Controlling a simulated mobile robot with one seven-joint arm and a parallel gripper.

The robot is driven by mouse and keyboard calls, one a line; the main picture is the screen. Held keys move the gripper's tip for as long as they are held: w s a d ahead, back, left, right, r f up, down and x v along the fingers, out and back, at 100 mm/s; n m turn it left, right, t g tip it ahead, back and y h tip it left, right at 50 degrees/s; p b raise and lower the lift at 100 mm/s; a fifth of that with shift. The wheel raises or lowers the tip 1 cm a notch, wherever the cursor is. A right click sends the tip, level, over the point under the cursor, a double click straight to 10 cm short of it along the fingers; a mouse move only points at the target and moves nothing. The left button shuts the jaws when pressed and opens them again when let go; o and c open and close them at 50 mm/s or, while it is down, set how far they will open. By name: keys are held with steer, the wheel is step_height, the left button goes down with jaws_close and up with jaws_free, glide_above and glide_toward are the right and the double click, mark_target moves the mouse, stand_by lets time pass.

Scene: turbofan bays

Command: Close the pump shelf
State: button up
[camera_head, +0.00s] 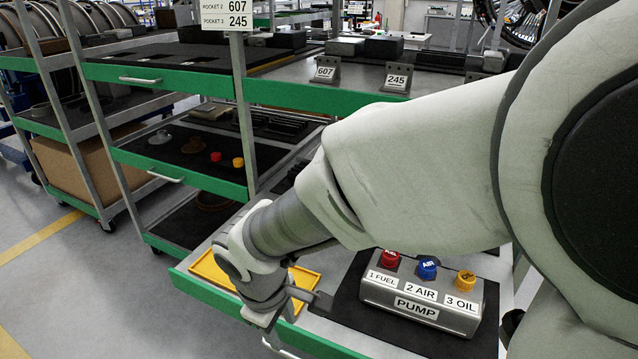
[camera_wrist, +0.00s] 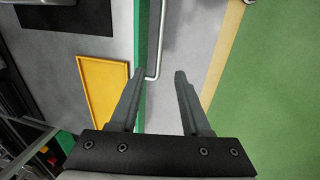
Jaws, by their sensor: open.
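The pump shelf (camera_head: 193,284) has a green front edge and stands out in front of the shelf above it. On it are a grey PUMP box (camera_head: 420,302) with red, blue and yellow caps, and a yellow tray (camera_head: 210,271). In the wrist view, the green edge (camera_wrist: 143,32) and a silver bar handle (camera_wrist: 162,35) run up the picture. My gripper (camera_wrist: 159,74) is open and empty. The handle's bent end shows between the fingers, close to the left fingertip; I cannot tell whether they touch. In the head view my wrist hides part of the shelf edge and handle.
A closed-looking drawer (camera_head: 180,168) with parts lies left of the pump shelf. A green-edged upper shelf (camera_head: 320,106) with 607 and 245 signs is above. A grey upright post (camera_head: 243,110) stands between. Clear floor (camera_head: 100,290) lies at front left.

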mark_target(295, 357)
steer(key=f+b, duration=0.1)
steer(key=f, duration=0.3)
steer(key=w+f+b, duration=0.1)
steer(key=f+b, duration=0.1)
steer(key=f, duration=0.2)
steer(key=w+d+f+b, duration=0.1)
steer(key=f+b, duration=0.1)
steer(key=f, duration=0.3)
steer(key=shift+w, duration=0.2)
jaws_close()
stand_by(0.8)
